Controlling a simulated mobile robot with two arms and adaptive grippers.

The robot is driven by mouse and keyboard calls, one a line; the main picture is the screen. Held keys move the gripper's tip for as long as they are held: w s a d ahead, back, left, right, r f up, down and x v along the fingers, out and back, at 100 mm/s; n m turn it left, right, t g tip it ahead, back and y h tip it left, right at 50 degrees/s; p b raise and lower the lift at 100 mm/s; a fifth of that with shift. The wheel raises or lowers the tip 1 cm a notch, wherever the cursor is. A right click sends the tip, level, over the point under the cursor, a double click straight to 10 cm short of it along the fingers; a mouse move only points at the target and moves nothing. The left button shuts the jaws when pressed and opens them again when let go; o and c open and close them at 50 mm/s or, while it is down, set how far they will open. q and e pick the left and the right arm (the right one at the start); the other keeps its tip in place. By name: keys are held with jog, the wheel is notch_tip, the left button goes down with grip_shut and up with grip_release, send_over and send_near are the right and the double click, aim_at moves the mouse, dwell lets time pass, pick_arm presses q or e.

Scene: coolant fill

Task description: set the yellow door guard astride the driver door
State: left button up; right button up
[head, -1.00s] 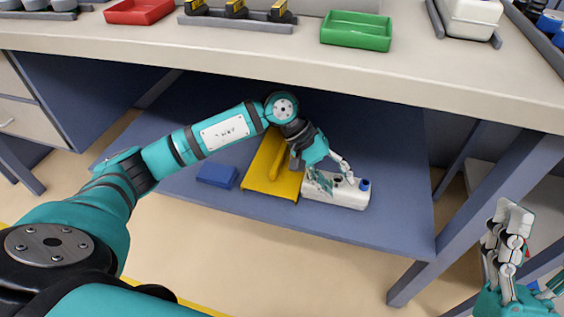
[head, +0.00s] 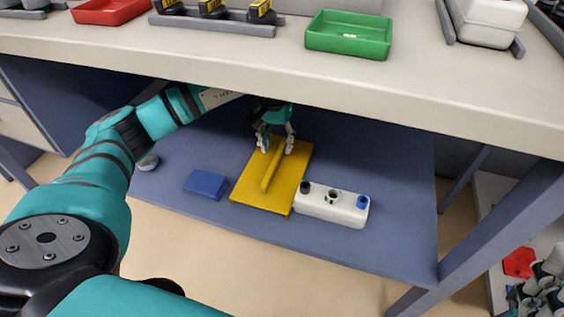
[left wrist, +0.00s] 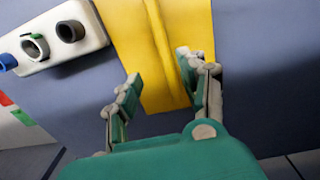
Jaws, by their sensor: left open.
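The yellow door guard (head: 250,190) lies flat on the blue lower shelf, a plate with a raised ridge along its middle. My left gripper (head: 277,146) is open at the guard's far end, its fingers on either side of the ridge line. In the left wrist view the guard (left wrist: 135,45) runs between the open fingertips of the left gripper (left wrist: 157,67). I cannot tell whether they touch it. My right gripper (head: 540,283) is partly in view at the lower right edge, and its jaws are unclear. The driver door is not in view.
A white tank (head: 330,207) with black and blue caps stands just right of the guard. A blue block (head: 206,184) lies to its left. The bench top (head: 400,85) overhangs the shelf (head: 385,170), with a green tray (head: 348,34) and a red tray (head: 108,10) on it.

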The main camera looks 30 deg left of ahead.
aim_at(275, 161)
pick_arm(q)
jog(key=f+b, duration=0.1)
jog(key=f, duration=0.1)
jog(key=f+b, duration=0.1)
jog(key=f, duration=0.2)
jog(key=f+b, duration=0.1)
jog(key=f, duration=0.1)
jog(key=shift+s+a+f+b, duration=0.15)
jog(key=shift+s+a+b, duration=0.05)
jog(key=shift+a+b, duration=0.15)
grip_shut()
